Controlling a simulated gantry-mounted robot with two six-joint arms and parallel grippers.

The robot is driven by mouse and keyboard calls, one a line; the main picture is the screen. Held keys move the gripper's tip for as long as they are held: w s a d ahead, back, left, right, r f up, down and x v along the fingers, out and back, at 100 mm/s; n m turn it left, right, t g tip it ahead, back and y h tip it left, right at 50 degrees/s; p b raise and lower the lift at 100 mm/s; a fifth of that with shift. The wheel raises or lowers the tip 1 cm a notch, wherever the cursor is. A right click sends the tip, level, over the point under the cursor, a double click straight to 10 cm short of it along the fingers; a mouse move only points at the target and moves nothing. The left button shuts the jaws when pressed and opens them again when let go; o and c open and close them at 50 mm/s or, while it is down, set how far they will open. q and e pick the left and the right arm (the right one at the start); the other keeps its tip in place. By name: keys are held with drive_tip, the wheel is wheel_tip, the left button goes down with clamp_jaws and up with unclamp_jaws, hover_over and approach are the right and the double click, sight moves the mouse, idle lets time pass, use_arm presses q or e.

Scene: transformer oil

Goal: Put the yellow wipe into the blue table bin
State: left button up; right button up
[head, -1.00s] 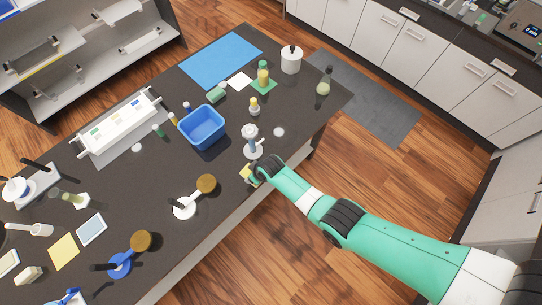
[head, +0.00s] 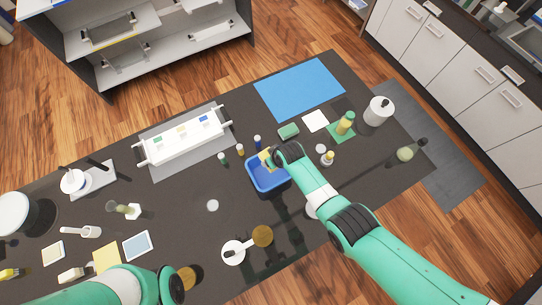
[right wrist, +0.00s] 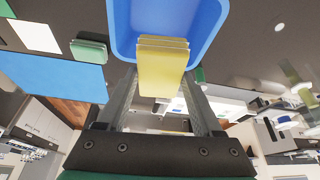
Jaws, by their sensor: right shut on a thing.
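The blue table bin (head: 266,182) stands on the dark table near its middle. It also fills the top of the right wrist view (right wrist: 123,30). My right gripper (head: 276,156) is over the bin's far side and is shut on the yellow wipe (right wrist: 162,68). In the head view the wipe (head: 265,158) shows as a small yellow patch beside the gripper, at the bin's rim. In the right wrist view it overlaps the bin opening; I cannot tell how deep it is. My left arm shows at the bottom left of the head view, its gripper out of frame.
Small bottles (head: 240,150) stand just left of the bin. A green sponge-like block (head: 288,131) and a white square (head: 315,121) lie behind it. A white rack (head: 183,137) is to the left. A blue mat (head: 300,88) covers the far table.

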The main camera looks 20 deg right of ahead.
use_arm(q)
drive_tip(key=shift+s, duration=0.1)
use_arm(e)
drive_tip(key=shift+s, duration=0.15)
drive_tip(key=shift+f, duration=0.15)
wheel_tip(320, 180, down, 12)
drive_tip(key=b, duration=1.2)
use_arm(q)
wheel_tip(320, 180, down, 12)
use_arm(e)
drive_tip(key=shift+r, duration=0.2)
